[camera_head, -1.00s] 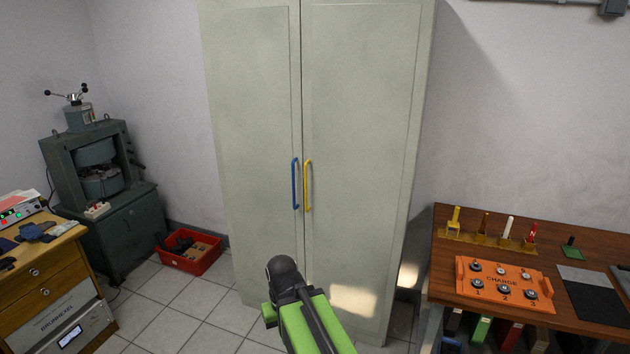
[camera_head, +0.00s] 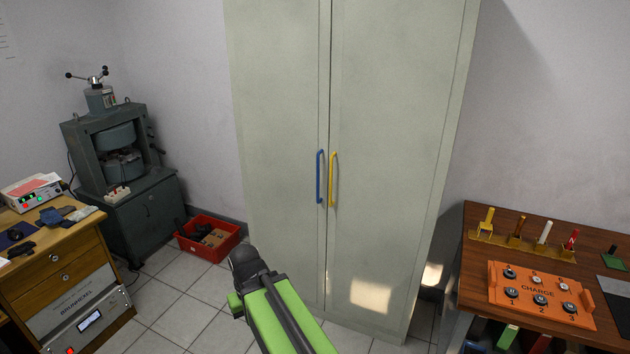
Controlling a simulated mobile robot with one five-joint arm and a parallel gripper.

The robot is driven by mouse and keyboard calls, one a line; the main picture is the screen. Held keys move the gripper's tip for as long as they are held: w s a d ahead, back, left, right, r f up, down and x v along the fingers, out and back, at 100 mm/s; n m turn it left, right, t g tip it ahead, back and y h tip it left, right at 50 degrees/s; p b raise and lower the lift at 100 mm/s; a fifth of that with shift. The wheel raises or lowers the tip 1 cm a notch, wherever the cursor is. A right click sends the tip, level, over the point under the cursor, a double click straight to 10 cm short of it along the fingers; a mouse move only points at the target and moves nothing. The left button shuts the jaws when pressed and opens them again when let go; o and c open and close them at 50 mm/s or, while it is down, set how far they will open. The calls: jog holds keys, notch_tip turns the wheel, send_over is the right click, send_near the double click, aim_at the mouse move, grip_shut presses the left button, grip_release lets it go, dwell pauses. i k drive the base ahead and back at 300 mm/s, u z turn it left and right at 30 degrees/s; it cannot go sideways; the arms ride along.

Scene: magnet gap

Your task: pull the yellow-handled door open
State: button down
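The tall pale grey-green cabinet stands ahead with both doors shut. The right door (camera_head: 395,110) carries a vertical yellow handle (camera_head: 333,180) near the middle seam. The left door (camera_head: 280,120) carries a blue handle (camera_head: 320,177) right beside it. My green and black arm reaches up from the bottom of the view, below and left of the handles. It is apart from the handles. My gripper's fingers are not visible; the arm's dark rounded part hides whatever lies beyond it.
A wooden workbench (camera_head: 490,270) with an orange charge panel (camera_head: 541,294) stands at the right, close to the cabinet. A red crate (camera_head: 209,238) sits on the floor left of the cabinet. A wooden drawer desk (camera_head: 60,265) is at the left. Tiled floor (camera_head: 180,310) between is clear.

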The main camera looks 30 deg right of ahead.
aim_at(400, 68)
jog(key=u, duration=0.05)
jog(key=i, duration=1)
jog(key=u, duration=0.05)
